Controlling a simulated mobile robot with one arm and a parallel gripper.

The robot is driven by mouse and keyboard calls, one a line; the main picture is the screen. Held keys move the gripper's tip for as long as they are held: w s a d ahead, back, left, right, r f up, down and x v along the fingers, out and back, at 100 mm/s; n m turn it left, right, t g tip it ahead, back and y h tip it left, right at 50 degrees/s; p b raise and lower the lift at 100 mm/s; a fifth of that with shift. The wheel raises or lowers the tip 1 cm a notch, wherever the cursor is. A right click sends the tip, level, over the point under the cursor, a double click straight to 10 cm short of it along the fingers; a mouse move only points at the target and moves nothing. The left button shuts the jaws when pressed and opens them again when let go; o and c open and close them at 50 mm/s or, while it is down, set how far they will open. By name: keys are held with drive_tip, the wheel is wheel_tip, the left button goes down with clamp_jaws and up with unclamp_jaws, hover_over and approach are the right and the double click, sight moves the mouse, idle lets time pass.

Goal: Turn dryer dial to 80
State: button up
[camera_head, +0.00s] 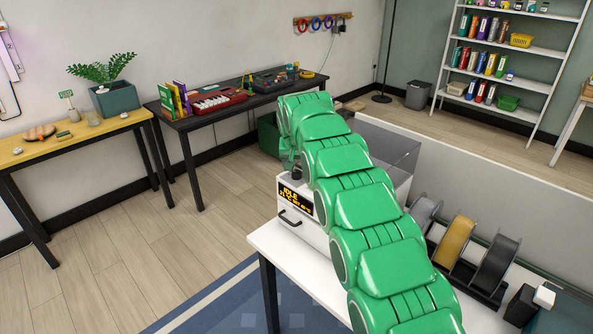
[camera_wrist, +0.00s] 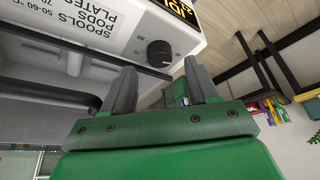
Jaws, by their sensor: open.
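The dryer is a white box in the head view (camera_head: 318,235), with a black display reading IDLE in yellow. The dial appears between the fingertips, with a gap to each; contact is not visible.
The dryer stands on a white table (camera_head: 262,238), with several filament spools (camera_head: 456,242) at its right. A dark bench (camera_head: 205,122) and a yellow-topped table (camera_head: 100,128) stand at the left. The wooden floor (camera_head: 150,240) between them is clear.

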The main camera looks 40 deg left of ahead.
sight(296, 172)
drive_tip(key=shift+x, duration=1.8)
drive_tip(key=c, duration=1)
drive_tip(key=shift+a+m+t+h, duration=0.2)
drive_tip(key=shift+m+t+h, duration=0.25)
drive_tip(key=shift+m, duration=1.35)
drive_tip(key=shift+r+m, duration=0.15)
drive_tip(key=shift+m, duration=0.15)
drive_tip(key=shift+h, duration=0.25)
drive_tip(key=shift+m, duration=0.3)
